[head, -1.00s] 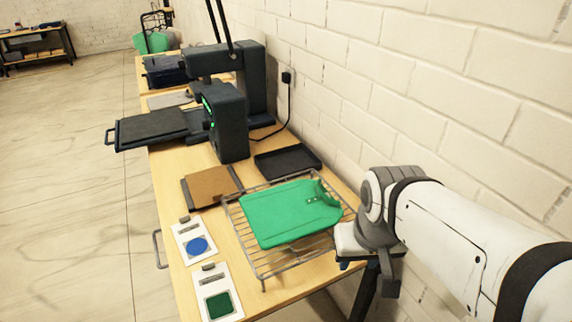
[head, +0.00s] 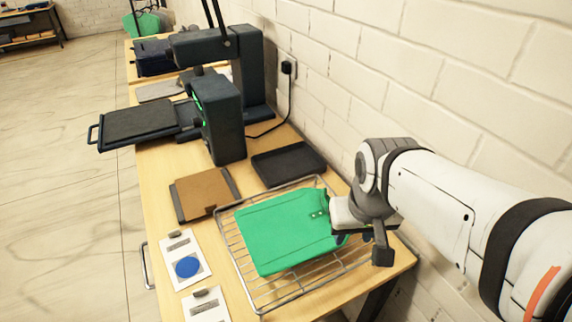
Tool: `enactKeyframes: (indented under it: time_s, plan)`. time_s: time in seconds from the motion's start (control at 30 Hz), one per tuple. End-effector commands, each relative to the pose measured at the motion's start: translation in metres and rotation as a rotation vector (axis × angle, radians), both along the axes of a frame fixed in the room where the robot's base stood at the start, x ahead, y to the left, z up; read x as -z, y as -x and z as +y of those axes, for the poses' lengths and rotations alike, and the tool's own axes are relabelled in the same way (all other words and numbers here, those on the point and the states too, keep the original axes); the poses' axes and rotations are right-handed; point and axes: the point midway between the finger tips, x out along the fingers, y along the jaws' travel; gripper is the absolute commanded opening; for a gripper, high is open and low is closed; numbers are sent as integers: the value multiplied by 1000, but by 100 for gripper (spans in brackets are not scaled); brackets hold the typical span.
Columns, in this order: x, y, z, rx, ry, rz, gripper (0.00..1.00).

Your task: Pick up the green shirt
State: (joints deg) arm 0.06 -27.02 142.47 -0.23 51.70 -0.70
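The green shirt (head: 284,232) lies folded flat on a wire rack (head: 238,262) on the wooden table in the head view. Its collar end points to the upper right. My gripper (head: 346,236) is at the right edge of the shirt, beside the collar end, and covers part of that edge. Its fingertips are mostly hidden behind the wrist and white gripper body. I cannot tell whether they touch the shirt or are open or shut.
A dark heat press (head: 222,120) stands behind, its platen (head: 145,120) reaching out left. A black tray (head: 288,163) and a brown board (head: 203,192) lie behind the rack. A card with a blue circle (head: 187,266) lies left. A brick wall (head: 440,80) bounds the right.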

Motion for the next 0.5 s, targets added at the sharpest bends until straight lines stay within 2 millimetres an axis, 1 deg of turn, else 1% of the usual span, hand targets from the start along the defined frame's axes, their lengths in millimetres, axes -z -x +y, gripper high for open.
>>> enactKeyframes:
  time_s: [0.07, 0.17, 0.27, 0.3, 0.37, 0.4, 0.5]
  plan:
    - [-4, -12, -2, -26, 5, 22, 39]
    - [-8, -36, -4, -71, 16, 62, 39]
    - [-9, -68, -4, -122, 29, 112, 39]
    - [-8, -81, -4, -144, 34, 134, 39]
    - [-5, -101, -3, -177, 41, 165, 39]
    - [-3, -114, -3, -199, 45, 185, 39]
    - [8, -144, -2, -255, 53, 233, 39]
